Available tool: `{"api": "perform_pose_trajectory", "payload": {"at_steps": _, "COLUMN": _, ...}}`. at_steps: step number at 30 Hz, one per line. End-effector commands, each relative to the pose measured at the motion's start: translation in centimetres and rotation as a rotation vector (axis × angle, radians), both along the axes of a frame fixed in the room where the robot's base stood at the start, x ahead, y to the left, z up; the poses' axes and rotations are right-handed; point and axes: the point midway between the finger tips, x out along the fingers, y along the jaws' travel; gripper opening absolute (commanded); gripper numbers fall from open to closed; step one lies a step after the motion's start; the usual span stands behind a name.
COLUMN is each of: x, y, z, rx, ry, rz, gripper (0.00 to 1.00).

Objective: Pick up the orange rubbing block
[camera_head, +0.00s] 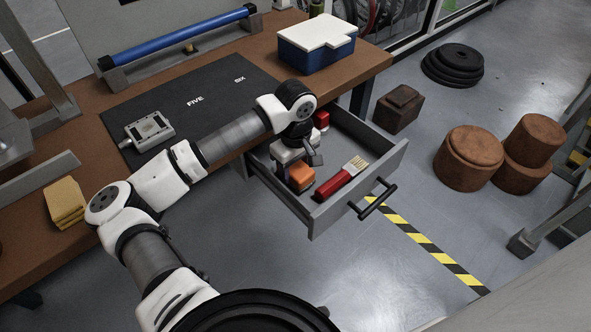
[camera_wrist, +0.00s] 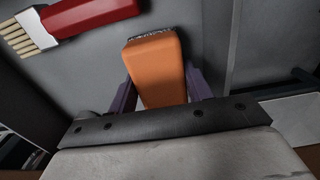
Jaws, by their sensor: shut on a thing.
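The orange rubbing block (camera_head: 300,177) is inside the open grey drawer (camera_head: 329,217), toward its left side. In the wrist view the block (camera_wrist: 156,68) sits between the two dark purple fingers of my gripper (camera_wrist: 160,90), one against each side. My gripper is shut on it. The block's far end shows a rough grey edge. In the head view my gripper (camera_head: 297,163) reaches down into the drawer and partly hides the block. I cannot tell whether the block touches the drawer floor.
A red-handled brush (camera_head: 338,184) lies beside the block in the drawer, and it also shows in the wrist view (camera_wrist: 88,15). A small red item (camera_head: 321,120) is at the drawer's back. The drawer front has a black handle (camera_head: 374,202). A blue box with white lid (camera_head: 316,47) stands on the bench.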

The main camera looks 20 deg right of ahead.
Motion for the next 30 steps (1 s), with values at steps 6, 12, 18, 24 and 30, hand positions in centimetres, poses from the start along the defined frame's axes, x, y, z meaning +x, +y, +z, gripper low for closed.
{"api": "perform_pose_trajectory", "payload": {"at_steps": 6, "x": 0.1, "y": 0.0, "z": 4.4, "rx": 0.002, "ry": -0.008, "rz": -0.002, "gripper": 0.23}}
{"api": "perform_pose_trajectory", "payload": {"at_steps": 12, "x": 0.1, "y": 0.0, "z": 10.3, "rx": 0.002, "ry": -0.008, "rz": -0.001, "gripper": 0.23}}
{"api": "perform_pose_trajectory", "payload": {"at_steps": 18, "x": 0.0, "y": 0.0, "z": 15.3, "rx": 0.001, "ry": -0.004, "rz": -0.001, "gripper": 0.23}}
{"api": "perform_pose_trajectory", "payload": {"at_steps": 24, "x": 0.0, "y": 0.0, "z": 18.1, "rx": 0.001, "ry": -0.001, "rz": -0.001, "gripper": 0.23}}
{"api": "perform_pose_trajectory", "payload": {"at_steps": 30, "x": 0.0, "y": 0.0, "z": 18.9, "rx": 0.000, "ry": -0.001, "rz": -0.002, "gripper": 0.23}}
